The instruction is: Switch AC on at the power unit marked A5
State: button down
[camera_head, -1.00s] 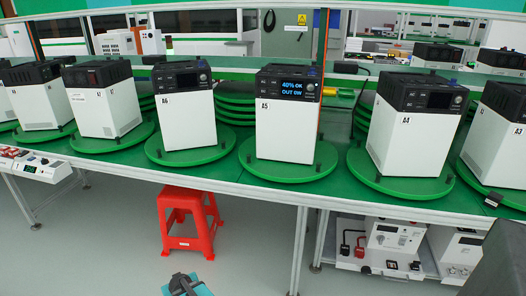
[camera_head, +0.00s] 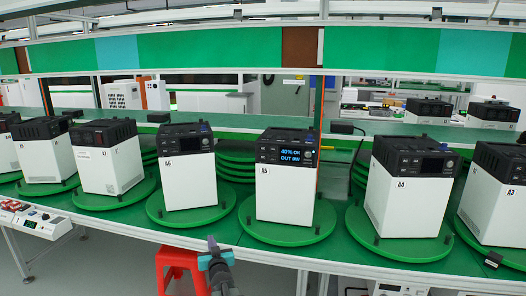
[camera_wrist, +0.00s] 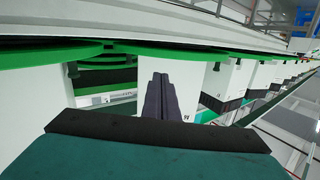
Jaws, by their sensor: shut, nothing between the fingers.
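The power unit marked A5 (camera_head: 283,192) is a white box with a black top panel. It stands upright on a green turntable disc (camera_head: 262,236). Its display (camera_head: 290,155) is lit with blue text reading 40% OK and an OUT line. Small controls beside the display are too small to tell apart. My gripper (camera_head: 212,243) is in front of the table edge, left of and below A5, apart from it. Its dark fingers are shut and empty, together in the wrist view (camera_wrist: 160,95).
Unit A6 (camera_head: 187,182) stands left of A5, and A4 (camera_head: 405,200) right, each on its own disc. Their displays look dark. More units line both ends. A red stool (camera_head: 178,268) is under the table edge. A green overhead panel (camera_head: 210,48) spans behind the row.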

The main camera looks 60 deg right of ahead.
aim_at(263, 148)
jog(key=s+d+r+t+h+p, duration=0.2)
jog(key=s+r, duration=0.3)
jog(key=r, duration=0.6)
jog(key=s+d+r+t+h+p, duration=0.1)
jog(key=s+d+r, duration=0.4)
jog(key=r, duration=0.6)
jog(key=s+d+r+t+h+p, duration=0.2)
jog(key=s+d+r+t+p, duration=0.1)
jog(key=r, duration=0.8)
jog(key=shift+s+d+r+n+h, duration=0.35)
jog(key=shift+s+d, duration=0.1)
jog(key=shift+s, duration=0.65)
jog(key=shift+d, duration=0.1)
jog(key=w+d+p, duration=0.2)
jog(key=d, duration=0.6)
jog(key=shift+w, duration=0.35)
jog(key=shift+d, duration=0.1)
